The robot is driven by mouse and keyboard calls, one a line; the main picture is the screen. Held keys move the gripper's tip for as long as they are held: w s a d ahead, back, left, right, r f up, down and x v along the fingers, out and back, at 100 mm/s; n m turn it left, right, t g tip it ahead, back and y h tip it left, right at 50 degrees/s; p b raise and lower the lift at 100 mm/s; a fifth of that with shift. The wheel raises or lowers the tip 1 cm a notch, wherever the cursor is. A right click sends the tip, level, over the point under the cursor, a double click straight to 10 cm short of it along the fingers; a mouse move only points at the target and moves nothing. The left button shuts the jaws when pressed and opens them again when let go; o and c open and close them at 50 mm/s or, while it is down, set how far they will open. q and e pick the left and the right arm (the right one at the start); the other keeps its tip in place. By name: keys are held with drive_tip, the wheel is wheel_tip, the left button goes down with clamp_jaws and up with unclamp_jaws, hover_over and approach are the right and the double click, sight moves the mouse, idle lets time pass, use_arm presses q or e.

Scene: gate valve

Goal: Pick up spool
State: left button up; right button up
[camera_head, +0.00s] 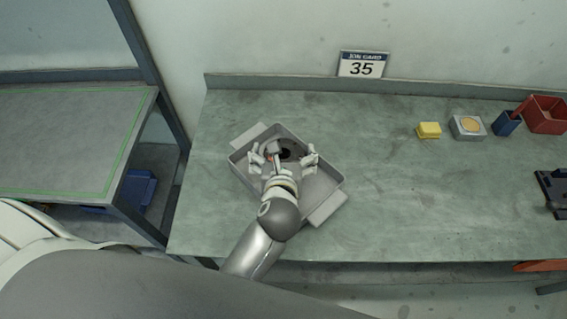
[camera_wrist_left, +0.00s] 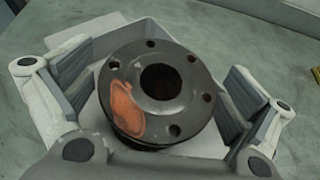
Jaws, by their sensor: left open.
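The spool (camera_wrist_left: 190,82) is a dark grey flanged piece with a central bore, several bolt holes and an orange patch on its face. It sits in a grey tray (camera_head: 325,184) on the bench. In the head view only a dark and orange bit of the spool (camera_head: 287,154) shows past my gripper. My left gripper (camera_head: 283,155) is open above the tray. In the left wrist view its two fingers stand on either side of the spool, with visible gaps to it. My right gripper is not in view.
The tray stands on a long green-grey workbench (camera_head: 400,200). A yellow block (camera_head: 429,130), a grey box with a tan disc (camera_head: 467,126), a blue cup (camera_head: 507,123) and a red bin (camera_head: 546,114) stand at the back right. The bench middle is clear.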

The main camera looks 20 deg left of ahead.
use_arm(q)
drive_tip(key=shift+s, duration=0.1)
drive_tip(key=c, duration=1.7)
drive_tip(key=shift+r, duration=0.2)
drive_tip(key=shift+c, duration=0.9)
drive_tip(key=shift+r, duration=0.1)
